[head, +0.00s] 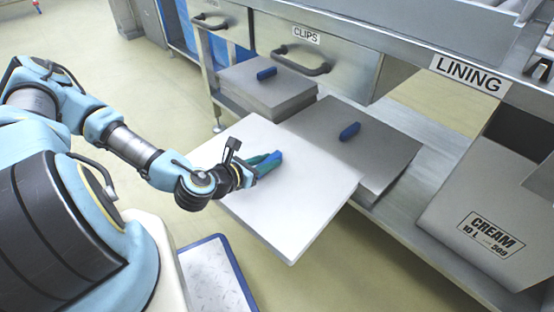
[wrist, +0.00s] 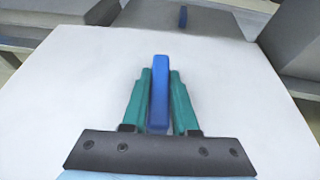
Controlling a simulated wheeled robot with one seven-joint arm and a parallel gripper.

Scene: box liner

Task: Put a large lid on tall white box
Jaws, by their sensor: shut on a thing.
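My gripper (head: 262,166) has green fingers and is shut on the blue handle (wrist: 159,90) of a large white lid (head: 285,215). In the wrist view the fingers (wrist: 158,100) stand on both sides of the handle, and the white lid (wrist: 60,95) fills most of the picture. The lid is roughly level, out in front of the lower shelf. In the head view its far right edge overlaps a grey lid. I cannot tell whether it touches anything beneath. I cannot make out a tall white box in either view.
A grey lid with a blue handle (head: 350,131) lies on the lower shelf (head: 410,215). A smaller grey lid with a blue handle (head: 267,73) is behind it. A carton marked CREAM (head: 490,225) stands at right. A blue-edged platform (head: 215,280) is on the floor below.

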